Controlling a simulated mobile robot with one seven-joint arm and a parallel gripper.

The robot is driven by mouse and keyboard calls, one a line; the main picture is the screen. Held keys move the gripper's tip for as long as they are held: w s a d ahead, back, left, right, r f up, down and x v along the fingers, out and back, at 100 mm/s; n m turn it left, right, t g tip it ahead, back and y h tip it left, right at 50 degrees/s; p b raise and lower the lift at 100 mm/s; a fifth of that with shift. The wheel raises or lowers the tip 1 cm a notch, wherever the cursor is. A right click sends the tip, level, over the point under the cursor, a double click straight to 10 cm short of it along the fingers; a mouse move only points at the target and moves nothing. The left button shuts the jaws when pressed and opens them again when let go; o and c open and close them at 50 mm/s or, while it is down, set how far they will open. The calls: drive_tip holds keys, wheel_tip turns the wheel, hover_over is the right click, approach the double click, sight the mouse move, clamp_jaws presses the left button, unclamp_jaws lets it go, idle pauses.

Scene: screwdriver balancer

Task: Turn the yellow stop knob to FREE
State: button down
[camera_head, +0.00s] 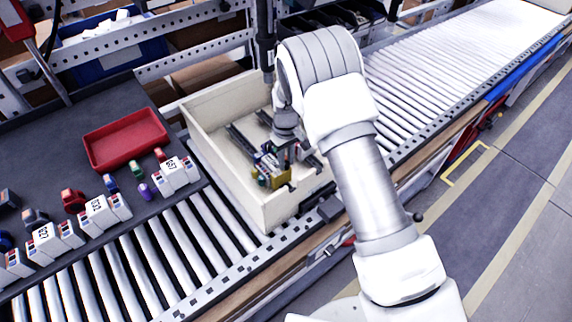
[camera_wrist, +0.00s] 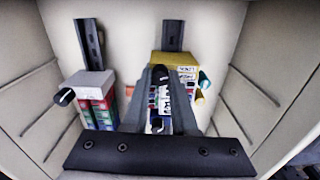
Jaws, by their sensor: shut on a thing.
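No yellow stop knob and no FREE mark can be made out in either view. My gripper (camera_head: 287,138) reaches down into a cream bin (camera_head: 214,150) on the roller conveyor. In the wrist view its two grey fingers (camera_wrist: 161,78) are shut on a small white-labelled block (camera_wrist: 162,103) with a dark rounded part. A yellow-topped block with a white label (camera_wrist: 185,60) sits just behind the fingers; its yellow side (camera_head: 272,172) also shows in the head view. The fingers partly hide the held block and the yellow one. I cannot tell whether the held block touches its neighbours.
A grey-topped block with red and green sides (camera_wrist: 94,92) stands left in the bin. Dark rails (camera_wrist: 90,42) run along the bin floor. A red tray (camera_head: 126,139) and several labelled blocks lie on the dark table at left. A black post (camera_head: 265,38) hangs behind my arm.

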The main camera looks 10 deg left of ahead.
sight(287, 163)
drive_tip(key=m+b, duration=0.3)
drive_tip(key=m, duration=0.3)
drive_tip(key=m+b, duration=0.1)
drive_tip(key=m, duration=0.5)
idle(0.6)
drive_tip(key=c, duration=0.7)
unclamp_jaws()
drive_tip(key=shift+r, duration=0.1)
wheel_tip(287, 163, up, 17)
drive_tip(key=shift+r, duration=0.15)
drive_tip(key=shift+d, duration=0.1)
